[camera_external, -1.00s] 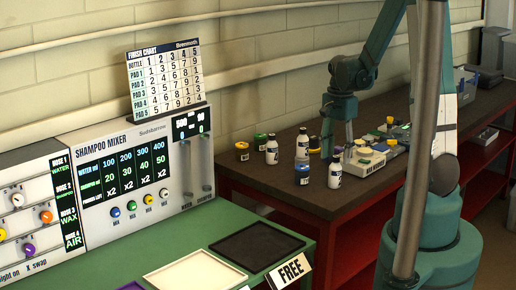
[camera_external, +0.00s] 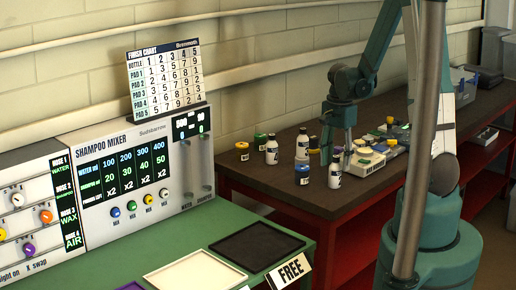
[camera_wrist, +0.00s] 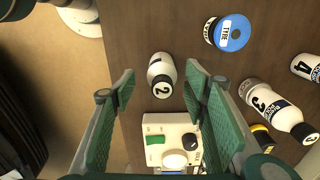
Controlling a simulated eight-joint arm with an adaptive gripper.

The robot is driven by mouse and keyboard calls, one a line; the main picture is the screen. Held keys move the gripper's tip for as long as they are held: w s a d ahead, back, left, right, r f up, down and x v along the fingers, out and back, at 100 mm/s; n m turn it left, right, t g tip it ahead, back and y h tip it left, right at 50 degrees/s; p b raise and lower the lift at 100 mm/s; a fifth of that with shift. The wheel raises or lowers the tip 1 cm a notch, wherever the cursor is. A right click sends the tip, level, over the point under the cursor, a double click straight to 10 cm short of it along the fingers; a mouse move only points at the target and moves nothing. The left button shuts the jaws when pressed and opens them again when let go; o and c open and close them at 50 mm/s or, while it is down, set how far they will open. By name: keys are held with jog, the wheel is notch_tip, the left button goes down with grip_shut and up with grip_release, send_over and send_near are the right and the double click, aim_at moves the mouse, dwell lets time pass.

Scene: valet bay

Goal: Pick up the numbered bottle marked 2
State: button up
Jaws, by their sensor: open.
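My gripper (camera_external: 337,158) is over the dark table close to that bottle. It also shows in the wrist view (camera_wrist: 160,82), with fingers spread wide and nothing between the pads.
A blue-lidded jar (camera_wrist: 235,38), bottle 3 (camera_wrist: 272,108) and bottle 4 (camera_wrist: 308,67) are to the right. The dark table (camera_wrist: 140,25) ends on the left. A mixer panel (camera_external: 130,165) stands on the green bench.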

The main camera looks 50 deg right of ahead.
aim_at(335, 172)
jog(key=shift+w+f, duration=0.15)
jog(key=shift+f, duration=2.25)
jog(key=shift+c, duration=0.5)
jog(key=c, duration=1)
